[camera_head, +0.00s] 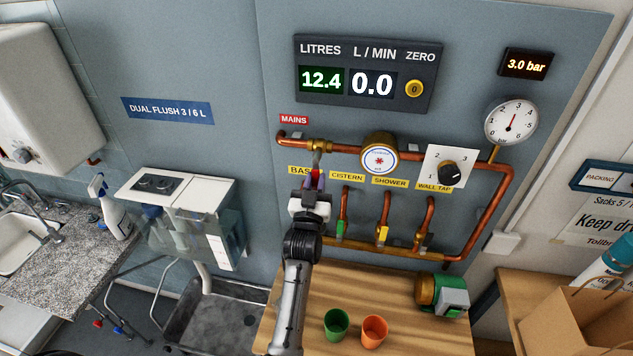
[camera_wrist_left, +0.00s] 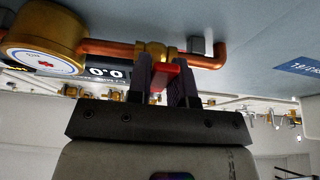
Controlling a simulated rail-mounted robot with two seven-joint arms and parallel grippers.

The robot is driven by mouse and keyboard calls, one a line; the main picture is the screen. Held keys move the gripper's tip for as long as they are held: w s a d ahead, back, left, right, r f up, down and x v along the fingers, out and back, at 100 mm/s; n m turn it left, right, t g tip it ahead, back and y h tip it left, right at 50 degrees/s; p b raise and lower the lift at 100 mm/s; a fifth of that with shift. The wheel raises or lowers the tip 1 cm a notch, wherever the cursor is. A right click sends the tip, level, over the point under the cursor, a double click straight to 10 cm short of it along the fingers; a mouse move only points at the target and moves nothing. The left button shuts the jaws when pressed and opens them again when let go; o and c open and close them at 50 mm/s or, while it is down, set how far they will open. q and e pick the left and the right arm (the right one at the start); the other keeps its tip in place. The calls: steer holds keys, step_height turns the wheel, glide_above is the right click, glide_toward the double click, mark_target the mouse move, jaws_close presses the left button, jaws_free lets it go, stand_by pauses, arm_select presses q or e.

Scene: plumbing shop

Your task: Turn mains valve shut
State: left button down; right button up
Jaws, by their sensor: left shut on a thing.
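The mains valve (camera_head: 317,146) is a brass body on the upper copper pipe, just right of the red MAINS label (camera_head: 294,120). Its lever hangs down from the body, across the line of the horizontal pipe. My left gripper (camera_head: 315,180) is at the lower end of the lever, shut on its red handle (camera_wrist_left: 163,77). In the left wrist view the fingers stand on both sides of the red handle, below the brass valve body (camera_wrist_left: 154,49). Part of the lever is hidden by the fingers. My right gripper is not in view.
The display panel (camera_head: 365,74) reads 12.4 litres and 0.0 L/min. A round meter (camera_head: 380,157), a selector dial (camera_head: 449,171) and a pressure gauge (camera_head: 511,123) are to the right. Green and orange cups (camera_head: 373,331) stand on the wooden bench (camera_head: 400,341) below.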

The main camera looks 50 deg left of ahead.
arm_select(q)
steer(key=c, duration=1)
jaws_free()
